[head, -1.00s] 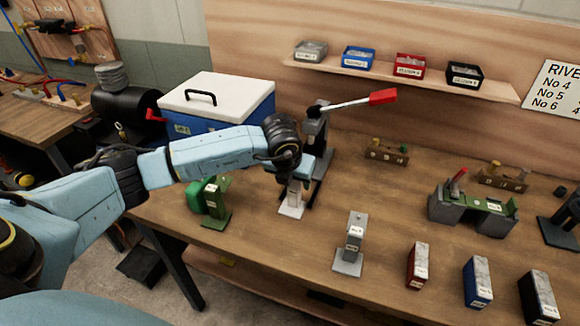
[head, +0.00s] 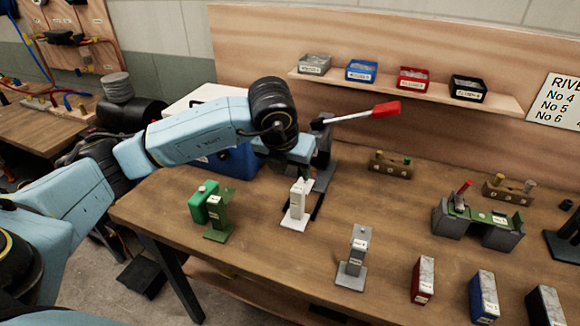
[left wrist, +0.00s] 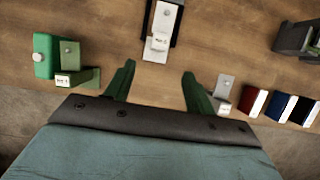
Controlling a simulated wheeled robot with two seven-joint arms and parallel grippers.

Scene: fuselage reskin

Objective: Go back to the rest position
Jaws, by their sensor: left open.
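My left gripper (head: 296,166) is above the bench, just behind and above a small white stand (head: 297,208). In the left wrist view its two dark green fingers (left wrist: 158,82) are spread apart with only bare bench between them. The white stand (left wrist: 162,28) shows beyond the fingertips there, apart from them. The fingertips are hard to make out in the head view. My right gripper is in neither view.
A green stand (head: 218,216) and a grey stand (head: 353,260) flank the white one. A lever press with a red handle (head: 385,109) stands close behind my gripper. A blue cooler (head: 238,163) is partly hidden by my arm. Small bins (head: 361,70) line the shelf.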

